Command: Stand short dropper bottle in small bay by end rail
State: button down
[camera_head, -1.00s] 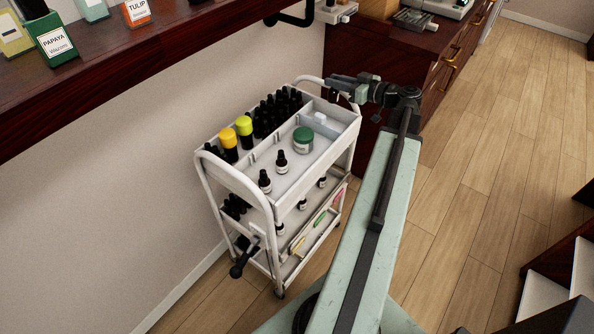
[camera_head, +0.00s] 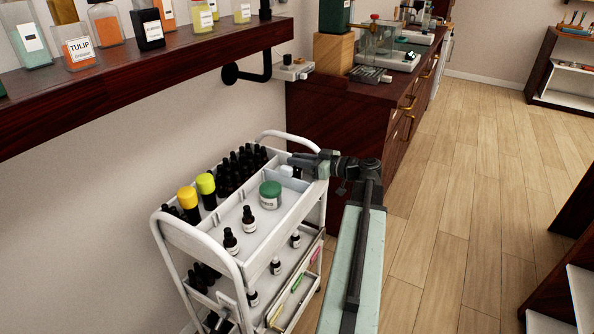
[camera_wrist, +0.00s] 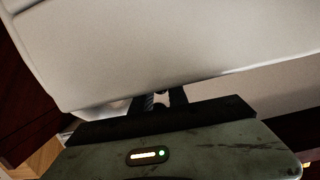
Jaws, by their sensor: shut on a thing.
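The white trolley (camera_head: 190,234) stands by the wall. Two dark dropper bottles, one front left (camera_head: 231,242) and one nearer the middle (camera_head: 249,219), stand upright in its top tray, with a green-lidded jar (camera_head: 270,195) behind them. The end rail (camera_head: 294,136) rises at the far end. My gripper (camera_head: 293,161) is at that end, beside the rail. In the wrist view its fingers (camera_wrist: 160,98) are close together, with a pale surface filling the view beyond. The thing in them, taken as the short dropper bottle, is nearly hidden. The small bay is largely covered by my gripper.
Several black-capped bottles (camera_head: 238,168) crowd the tray's back compartment, near yellow-capped (camera_head: 188,203) and lime-capped (camera_head: 206,191) bottles. A wooden shelf (camera_head: 150,77) overhangs on the left. A dark cabinet (camera_head: 345,125) stands beyond the trolley. The floor (camera_head: 450,170) to the right is clear.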

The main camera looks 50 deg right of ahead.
jog(key=shift+f, duration=0.45)
jog(key=c, duration=1.6)
grip_release()
jog(key=shift+o, duration=0.2)
jog(key=shift+r, duration=0.1)
jog(key=shift+r+p, duration=0.2)
jog(key=shift+p, duration=0.15)
jog(key=p+v, duration=0.1)
jog(key=v, duration=1.1)
jog(key=shift+s+f, duration=0.1)
jog(key=shift+f, duration=0.05)
